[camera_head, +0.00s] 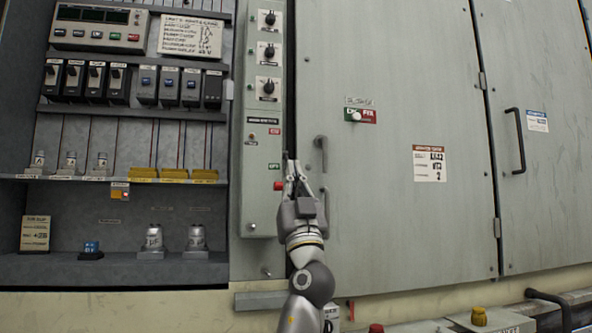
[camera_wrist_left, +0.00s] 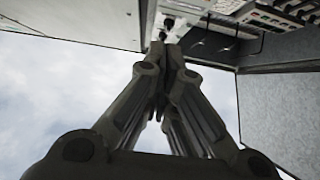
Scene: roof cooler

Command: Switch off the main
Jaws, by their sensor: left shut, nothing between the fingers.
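A narrow grey switch panel (camera_head: 262,205) stands between the open cabinet and the large grey door. It carries a dark label plate (camera_head: 262,121), a red label (camera_head: 274,131), a green label (camera_head: 273,166) and a red part (camera_head: 279,186). Which part is the main cannot be told for certain. My left gripper (camera_head: 294,176) is shut and empty, pointing up at the panel's right edge, just right of the red part. In the left wrist view its fingertips (camera_wrist_left: 166,48) meet near small dark parts (camera_wrist_left: 168,22); contact is unclear. My right gripper is out of view.
Several rotary knobs, one of them the top knob (camera_head: 269,19), sit higher on the panel. A door handle (camera_head: 321,153) is close right of my fingers. The open cabinet (camera_head: 120,268) with breakers and fuses is at left. A yellow button (camera_head: 478,316) is at lower right.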

